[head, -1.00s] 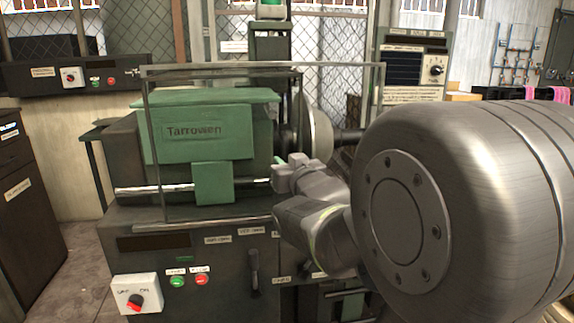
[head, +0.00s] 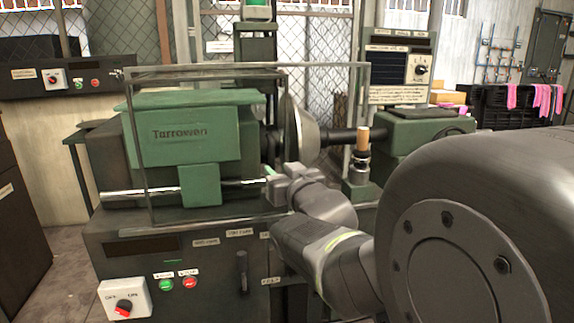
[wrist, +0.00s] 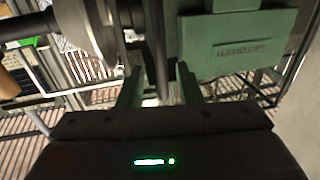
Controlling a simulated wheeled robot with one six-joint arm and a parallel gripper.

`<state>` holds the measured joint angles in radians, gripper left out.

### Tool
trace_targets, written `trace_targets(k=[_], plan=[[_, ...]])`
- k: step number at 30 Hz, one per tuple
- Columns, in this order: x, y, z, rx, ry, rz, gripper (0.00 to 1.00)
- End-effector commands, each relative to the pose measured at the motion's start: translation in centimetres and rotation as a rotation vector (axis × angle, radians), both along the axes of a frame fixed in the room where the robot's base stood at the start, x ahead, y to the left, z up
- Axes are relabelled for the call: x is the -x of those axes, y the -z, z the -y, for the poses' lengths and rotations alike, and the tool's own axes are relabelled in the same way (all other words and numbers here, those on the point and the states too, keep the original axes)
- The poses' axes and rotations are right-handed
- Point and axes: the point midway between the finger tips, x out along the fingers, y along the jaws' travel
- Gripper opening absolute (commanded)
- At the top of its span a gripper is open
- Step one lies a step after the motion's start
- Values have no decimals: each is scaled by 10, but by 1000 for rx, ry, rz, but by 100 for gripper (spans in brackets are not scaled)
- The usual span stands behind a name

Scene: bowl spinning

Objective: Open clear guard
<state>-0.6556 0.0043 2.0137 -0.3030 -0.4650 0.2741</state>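The clear guard (head: 137,160) is a see-through panel in a thin metal frame. It stands in front of the green headstock marked "Tarrowen" (head: 180,135). My gripper (head: 273,172) is at the guard's right front edge, low down, with a green fingertip showing in the head view. In the wrist view, which is upside down, two green fingers (wrist: 158,88) stand apart. A dark upright bar (wrist: 157,45) shows between them, probably the guard's edge. I cannot tell whether the fingers touch it.
A metal disc (head: 300,130) sits on the spindle right of the headstock. A tool post (head: 361,160) with a wooden handle and a green tailstock (head: 415,130) are further right. Below are a red-handled switch (head: 124,300), buttons and a black lever (head: 242,270).

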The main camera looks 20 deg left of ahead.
Motion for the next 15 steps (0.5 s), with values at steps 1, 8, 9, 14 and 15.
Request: trace_targets(k=[1, 8, 9, 14, 15], plan=[[8, -2, 9, 0, 1, 1, 32], [39, -3, 40, 0, 1, 3, 32], [44, -2, 44, -1, 1, 1, 32], [56, -2, 57, -1, 1, 1, 32], [59, -1, 59, 0, 0, 1, 32]])
